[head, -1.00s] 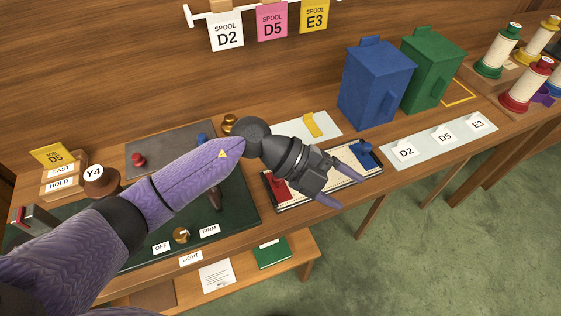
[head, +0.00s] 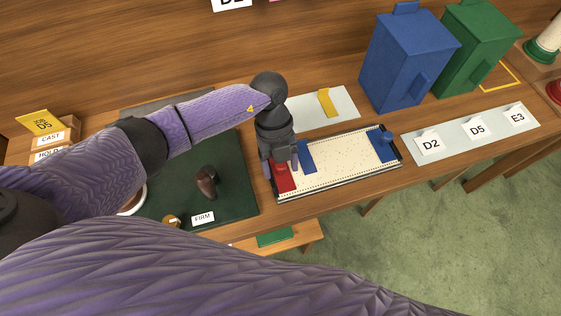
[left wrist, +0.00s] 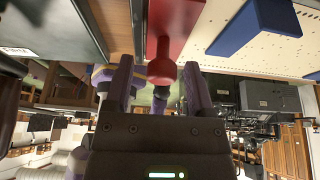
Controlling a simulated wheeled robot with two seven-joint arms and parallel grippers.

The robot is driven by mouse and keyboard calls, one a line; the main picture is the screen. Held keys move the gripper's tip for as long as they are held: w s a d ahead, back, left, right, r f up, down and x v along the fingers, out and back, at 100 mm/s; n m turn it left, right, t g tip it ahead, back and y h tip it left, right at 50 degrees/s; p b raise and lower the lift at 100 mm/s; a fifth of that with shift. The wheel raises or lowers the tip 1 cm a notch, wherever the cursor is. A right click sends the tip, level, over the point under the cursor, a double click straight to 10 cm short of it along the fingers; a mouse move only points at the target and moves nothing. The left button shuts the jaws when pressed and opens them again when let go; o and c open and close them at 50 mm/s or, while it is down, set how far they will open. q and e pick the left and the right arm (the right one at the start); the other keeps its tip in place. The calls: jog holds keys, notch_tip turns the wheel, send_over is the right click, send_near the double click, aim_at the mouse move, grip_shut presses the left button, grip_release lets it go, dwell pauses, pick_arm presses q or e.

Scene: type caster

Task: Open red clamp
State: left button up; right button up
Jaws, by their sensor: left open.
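The red clamp (head: 284,178) sits at the left end of a long bed with a pale, dotted surface (head: 345,160). My left gripper (head: 281,167) points down over it, open. In the left wrist view the red clamp (left wrist: 172,25) ends in a round red knob (left wrist: 162,72). The knob lies between the two spread fingers (left wrist: 160,88), with a visible gap on each side. A blue piece (head: 306,156) is just right of the gripper, and a blue clamp (head: 382,145) stands at the bed's right end. My right gripper is not in view.
Behind the bed lies a pale plate with a yellow piece (head: 325,102). Blue (head: 405,65) and green (head: 475,50) bins stand at the back right. A dark green panel with a brown handle (head: 207,182) is at left. The table's front edge is close to the bed.

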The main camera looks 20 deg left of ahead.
pick_arm(q)
jog(key=shift+w, duration=0.1)
jog(key=shift+c, duration=0.7)
grip_shut()
